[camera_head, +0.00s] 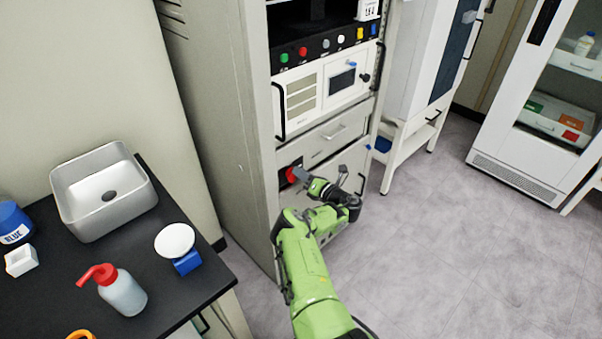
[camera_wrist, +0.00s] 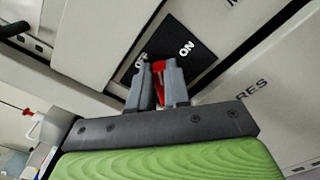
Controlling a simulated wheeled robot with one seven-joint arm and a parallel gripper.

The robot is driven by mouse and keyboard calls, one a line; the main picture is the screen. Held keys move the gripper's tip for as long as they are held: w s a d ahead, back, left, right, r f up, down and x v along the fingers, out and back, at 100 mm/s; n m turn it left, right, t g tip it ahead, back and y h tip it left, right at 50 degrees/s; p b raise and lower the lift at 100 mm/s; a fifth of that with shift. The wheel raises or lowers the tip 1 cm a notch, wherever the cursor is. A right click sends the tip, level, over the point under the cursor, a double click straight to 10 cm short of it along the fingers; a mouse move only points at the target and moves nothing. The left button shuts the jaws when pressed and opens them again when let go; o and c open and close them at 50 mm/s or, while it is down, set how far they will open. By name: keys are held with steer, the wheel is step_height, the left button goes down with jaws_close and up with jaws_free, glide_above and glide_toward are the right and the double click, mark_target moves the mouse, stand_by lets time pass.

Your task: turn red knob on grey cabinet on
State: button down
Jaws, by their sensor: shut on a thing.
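The red knob (camera_head: 291,175) is on the lower front of the grey cabinet (camera_head: 222,120), on a dark plate. In the wrist view the red knob (camera_wrist: 160,84) shows between my two grey fingers, in front of the black plate (camera_wrist: 181,50) marked OFF and ON. My gripper (camera_head: 302,174) reaches the knob from the right, and its fingers are shut on it. In the wrist view my gripper (camera_wrist: 160,83) covers much of the knob, and its pointing direction is hard to tell.
Above the knob are a drawer (camera_head: 332,133) with a handle and a panel of coloured buttons (camera_head: 325,45). At the left, a black counter (camera_head: 185,300) holds a sink, a scale and a red-capped bottle. Open floor (camera_head: 470,250) lies to the right.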

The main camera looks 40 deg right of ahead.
steer(key=shift+d+f+m+p, duration=0.15)
steer(key=shift+f+m+p, duration=0.15)
steer(key=shift+m, duration=1.3)
steer(key=shift+d+f+m+p, duration=0.15)
steer(key=shift+m+p, duration=0.15)
steer(key=shift+m, duration=1.3)
steer(key=shift+d+f+m+p, duration=0.1)
steer(key=shift+f+m+p, duration=0.2)
steer(key=shift+m, duration=1.3)
steer(key=c, duration=1.1)
jaws_free()
steer(key=s+p, duration=0.4)
steer(key=s, duration=0.4)
steer(key=s+p, duration=0.5)
steer(key=s, duration=0.2)
steer(key=shift+s+d, duration=0.2)
steer(key=shift+s, duration=0.15)
